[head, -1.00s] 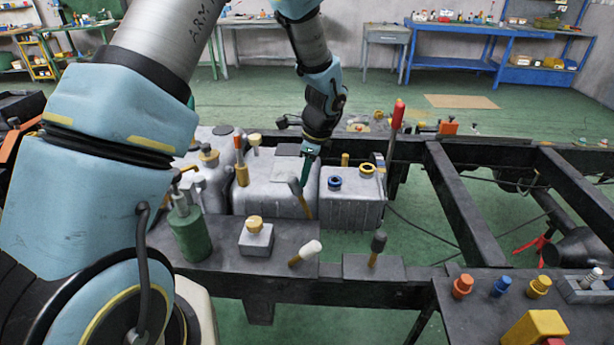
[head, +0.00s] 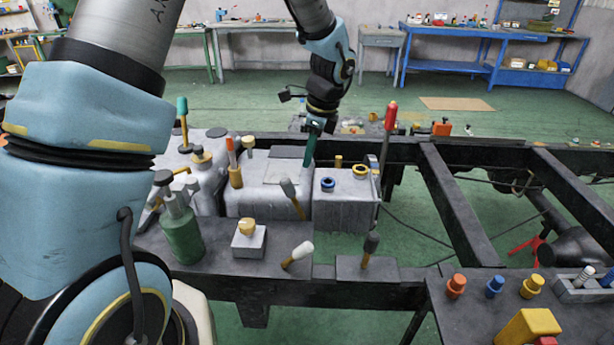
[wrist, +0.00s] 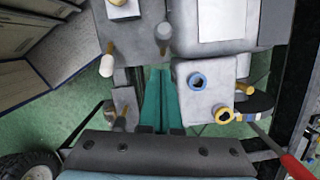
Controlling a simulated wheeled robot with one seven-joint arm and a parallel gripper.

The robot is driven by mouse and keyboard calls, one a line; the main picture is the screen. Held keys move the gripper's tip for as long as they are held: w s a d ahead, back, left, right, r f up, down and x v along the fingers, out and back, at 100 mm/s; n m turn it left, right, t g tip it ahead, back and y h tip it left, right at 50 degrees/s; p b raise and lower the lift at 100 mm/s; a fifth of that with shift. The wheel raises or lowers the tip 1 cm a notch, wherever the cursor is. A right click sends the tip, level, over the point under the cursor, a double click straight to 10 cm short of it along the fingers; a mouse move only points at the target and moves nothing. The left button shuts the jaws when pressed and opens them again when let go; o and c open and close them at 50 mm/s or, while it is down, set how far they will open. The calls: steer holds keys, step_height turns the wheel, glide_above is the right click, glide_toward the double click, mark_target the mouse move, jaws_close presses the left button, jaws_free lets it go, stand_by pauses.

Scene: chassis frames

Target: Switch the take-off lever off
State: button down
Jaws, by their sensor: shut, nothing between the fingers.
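Several levers stand on the chassis, and I cannot tell which is the take-off lever. A grey-tipped lever (head: 293,197) leans in front of the large grey housing. A white-tipped lever (head: 298,254) and a black-tipped lever (head: 370,248) tilt on the front plates. A tall red-handled lever (head: 388,130) stands right of the small box, and an orange-tipped lever (head: 233,162) and a teal-topped lever (head: 183,122) stand to the left. My gripper (head: 309,150) is shut and empty, above and behind the grey-tipped lever. In the wrist view its teal fingers (wrist: 160,92) lie beside the small box.
The small box (head: 342,204) carries a blue ring and a yellow ring. A green bottle (head: 181,230) and a yellow-knobbed block (head: 248,241) stand at the front left. Dark frame rails (head: 460,208) run to the right, with open gaps between them.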

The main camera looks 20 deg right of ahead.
steer(key=shift+a+r+b, duration=0.2)
steer(key=shift+r+b, duration=0.1)
steer(key=shift+r, duration=1.7)
